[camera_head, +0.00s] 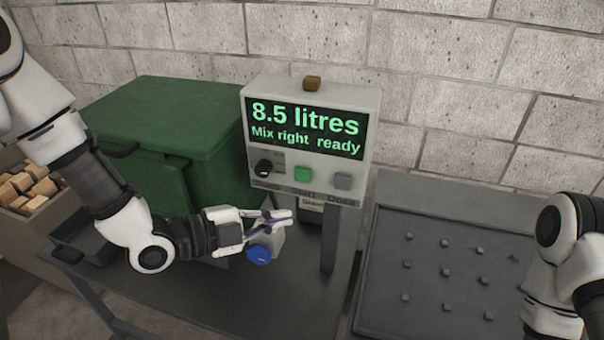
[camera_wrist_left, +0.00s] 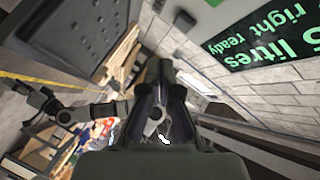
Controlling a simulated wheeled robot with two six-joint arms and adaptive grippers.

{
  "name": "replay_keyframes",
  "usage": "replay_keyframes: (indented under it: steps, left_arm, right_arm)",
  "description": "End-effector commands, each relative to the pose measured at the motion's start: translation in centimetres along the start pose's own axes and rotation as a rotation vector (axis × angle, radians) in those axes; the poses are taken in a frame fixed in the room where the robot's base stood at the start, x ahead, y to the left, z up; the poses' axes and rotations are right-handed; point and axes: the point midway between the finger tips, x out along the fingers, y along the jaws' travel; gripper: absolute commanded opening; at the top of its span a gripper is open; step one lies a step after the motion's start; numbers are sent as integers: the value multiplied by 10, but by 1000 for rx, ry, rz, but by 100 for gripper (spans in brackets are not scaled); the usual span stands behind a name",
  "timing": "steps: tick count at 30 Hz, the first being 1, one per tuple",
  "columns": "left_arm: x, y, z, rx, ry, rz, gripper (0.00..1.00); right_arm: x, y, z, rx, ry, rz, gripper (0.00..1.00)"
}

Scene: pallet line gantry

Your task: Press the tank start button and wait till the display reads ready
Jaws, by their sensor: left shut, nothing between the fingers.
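The control box (camera_head: 355,93) stands on a post above the dark table. Its display (camera_head: 305,127) reads "8.5 litres" and "Mix right ready" in green letters. Below it are a black knob (camera_head: 263,167), a green start button (camera_head: 303,174) and a grey button (camera_head: 342,181). My left gripper (camera_head: 284,215) is shut and empty, below and a little left of the green button, apart from the panel. The display also shows in the left wrist view (camera_wrist_left: 262,42). My right arm shows at the right edge of the head view, but its gripper is out of view.
A white container with a blue cap (camera_head: 258,255) stands just behind and below my left gripper. A green bin (camera_head: 165,115) stands at the left. A crate of wooden blocks (camera_head: 12,208) is at the far left. A grey studded panel (camera_head: 400,225) lies at the right.

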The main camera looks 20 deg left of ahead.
Motion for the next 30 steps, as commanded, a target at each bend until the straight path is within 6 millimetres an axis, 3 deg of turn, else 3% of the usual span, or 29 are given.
replay_keyframes:
  steps: [8,22,30]
  left_arm:
    - [5,-4,4,2,-2,1,0]
    - [50,-35,37,3,-3,2,0]
    - [62,-44,45,0,-1,1,0]
  right_arm:
    - [-2,0,0,0,1,0,40]
    - [-14,0,0,0,1,0,40]
    - [-14,0,0,0,1,0,40]
